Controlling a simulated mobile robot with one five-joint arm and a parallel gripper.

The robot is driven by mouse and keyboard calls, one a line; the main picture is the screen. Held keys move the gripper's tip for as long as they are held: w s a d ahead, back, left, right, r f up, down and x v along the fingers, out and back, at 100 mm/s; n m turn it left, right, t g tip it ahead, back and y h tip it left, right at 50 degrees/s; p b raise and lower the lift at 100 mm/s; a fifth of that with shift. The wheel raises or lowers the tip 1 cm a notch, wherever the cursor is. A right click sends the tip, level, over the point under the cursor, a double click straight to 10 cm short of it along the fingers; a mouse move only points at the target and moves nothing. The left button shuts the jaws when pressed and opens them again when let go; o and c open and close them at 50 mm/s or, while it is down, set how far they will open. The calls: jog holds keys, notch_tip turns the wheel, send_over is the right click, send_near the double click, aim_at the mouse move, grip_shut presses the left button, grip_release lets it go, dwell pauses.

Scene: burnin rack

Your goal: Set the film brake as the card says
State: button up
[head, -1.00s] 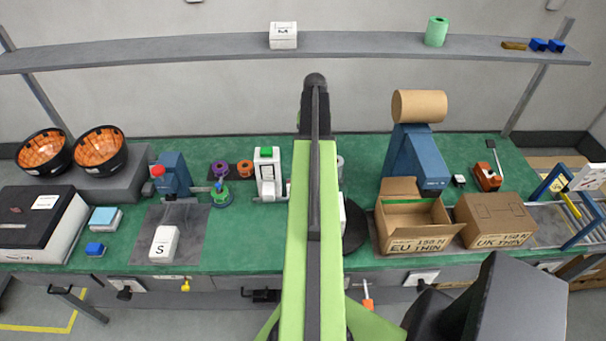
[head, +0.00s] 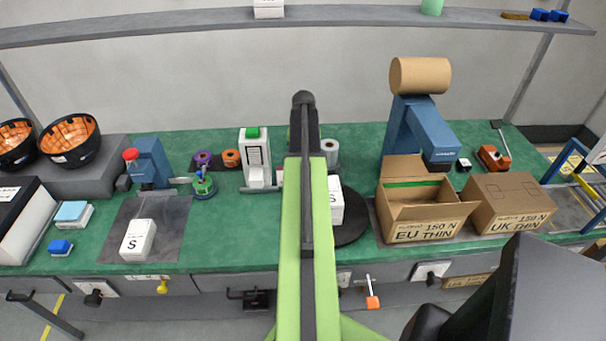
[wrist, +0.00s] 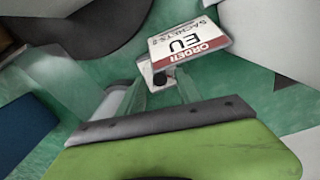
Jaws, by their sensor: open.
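In the wrist view, a card (wrist: 188,42) with a red band reads upside down "ORDER", "EU" and "SACHETS" with a figure I cannot make out for certain. It stands beyond my open, empty gripper (wrist: 160,88), over the green bench, apart from the fingers. In the head view my gripper is hidden by my own arm. I cannot tell for certain which part is the film brake. A blue machine (head: 424,135) carries a brown roll (head: 420,75) at the right. A small orange-red device with a lever (head: 493,158) stands right of it.
A white S box (head: 138,240) lies on a grey mat (head: 180,215) at left. Two dark bowls (head: 75,158) stand far left. Bare green bench (head: 235,235) lies left of my arm.

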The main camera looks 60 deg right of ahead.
jog(key=shift+f, duration=0.65)
jog(key=shift+r, duration=0.1)
grip_shut()
